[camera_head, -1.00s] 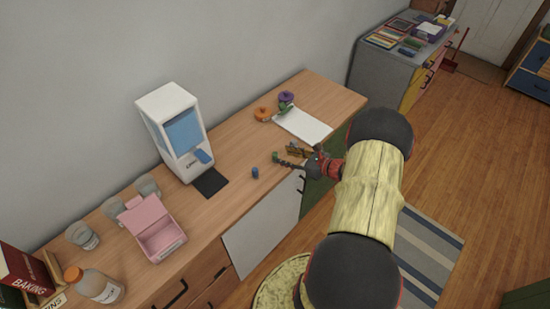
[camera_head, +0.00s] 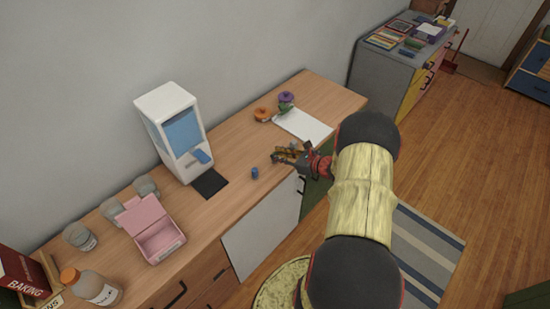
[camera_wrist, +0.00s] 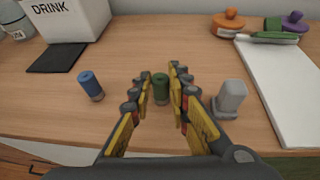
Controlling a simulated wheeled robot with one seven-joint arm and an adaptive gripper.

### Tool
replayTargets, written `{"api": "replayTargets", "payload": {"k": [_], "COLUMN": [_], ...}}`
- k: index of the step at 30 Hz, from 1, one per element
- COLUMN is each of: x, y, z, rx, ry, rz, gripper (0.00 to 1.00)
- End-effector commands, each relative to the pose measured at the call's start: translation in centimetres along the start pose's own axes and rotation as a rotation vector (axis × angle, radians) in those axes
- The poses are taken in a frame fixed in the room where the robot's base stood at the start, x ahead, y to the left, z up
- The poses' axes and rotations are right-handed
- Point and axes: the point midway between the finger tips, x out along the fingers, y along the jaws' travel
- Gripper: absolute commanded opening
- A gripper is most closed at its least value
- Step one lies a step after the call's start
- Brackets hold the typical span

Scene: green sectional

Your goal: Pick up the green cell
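The green cell (camera_wrist: 160,88) is a small cylinder standing upright on the wooden counter (camera_wrist: 110,65). In the wrist view it shows between the fingertips of my gripper (camera_wrist: 160,82), with a narrow gap to either side. My gripper is open, its yellow and grey fingers reaching low over the counter. In the head view my gripper (camera_head: 284,155) is at the counter's front part, and its fingers hide the green cell there.
A blue cell (camera_wrist: 90,86) stands left of my gripper, and a grey object (camera_wrist: 231,98) stands close to the right. Farther off are a white drink dispenser (camera_head: 175,130), a black mat (camera_wrist: 57,58), a white sheet (camera_wrist: 280,85), an orange item (camera_wrist: 230,23) and a pink box (camera_head: 152,230).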

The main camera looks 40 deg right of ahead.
Motion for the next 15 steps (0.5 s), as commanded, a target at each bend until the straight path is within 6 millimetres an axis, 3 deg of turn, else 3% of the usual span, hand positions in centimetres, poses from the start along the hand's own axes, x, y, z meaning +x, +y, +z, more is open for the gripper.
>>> {"api": "replayTargets", "payload": {"k": [7,15], "x": [0.00,0.00], "y": [0.00,0.00], "z": [-0.01,0.00], "rx": [0.000,0.000], "ry": [0.000,0.000], "rz": [0.000,0.000], "gripper": [0.01,0.00]}}
